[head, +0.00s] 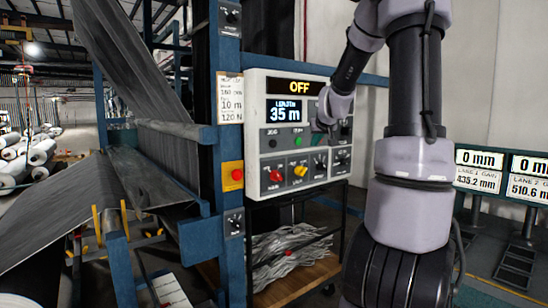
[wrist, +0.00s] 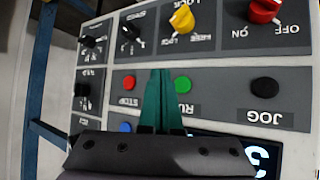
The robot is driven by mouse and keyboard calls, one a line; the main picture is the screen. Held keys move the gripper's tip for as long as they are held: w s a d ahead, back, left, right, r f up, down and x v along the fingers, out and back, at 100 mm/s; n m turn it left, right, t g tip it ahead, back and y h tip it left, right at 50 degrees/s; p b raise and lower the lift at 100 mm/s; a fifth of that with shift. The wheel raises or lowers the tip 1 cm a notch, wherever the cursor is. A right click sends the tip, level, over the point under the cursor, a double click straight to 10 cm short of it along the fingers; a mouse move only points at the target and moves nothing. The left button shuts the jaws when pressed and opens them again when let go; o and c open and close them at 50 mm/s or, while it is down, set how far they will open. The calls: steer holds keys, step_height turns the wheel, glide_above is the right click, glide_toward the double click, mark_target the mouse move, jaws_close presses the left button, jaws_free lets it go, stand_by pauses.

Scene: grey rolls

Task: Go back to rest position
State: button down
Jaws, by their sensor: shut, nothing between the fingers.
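My gripper (wrist: 161,75) is shut and empty in the wrist view, its two green fingers pressed together. In the head view my gripper (head: 318,138) is at the right half of a white control panel (head: 257,150). The fingertips show between the green RUN button (wrist: 183,84) and the red STOP button (wrist: 128,82). I cannot tell whether they touch the panel face. The panel's top display (head: 299,87) reads OFF and the length display (head: 287,111) reads 35 m. My arm reaches across the right of the head view, bent, not folded in.
A red knob (wrist: 265,11) and a yellow knob (wrist: 182,19) stick out near the fingers. A blue post (head: 229,150) with a red emergency button (head: 237,175) stands left of the panel. A shelf cart (head: 300,275) is below. Lane displays (head: 500,175) are at right.

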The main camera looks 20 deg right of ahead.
steer(key=s+a+r+g+y, duration=0.1)
steer(key=s+a+r, duration=0.1)
steer(key=s+a, duration=0.75)
steer(key=s+a+r+g+y, duration=0.1)
steer(key=s+a+r, duration=0.1)
steer(key=s+a, duration=0.75)
steer(key=s+f+m+g+y, duration=0.1)
steer(key=s+m+y, duration=0.1)
steer(key=s, duration=1.2)
steer(key=shift+a+f+g, duration=0.15)
steer(key=shift+a+g, duration=0.15)
steer(key=shift+a, duration=0.15)
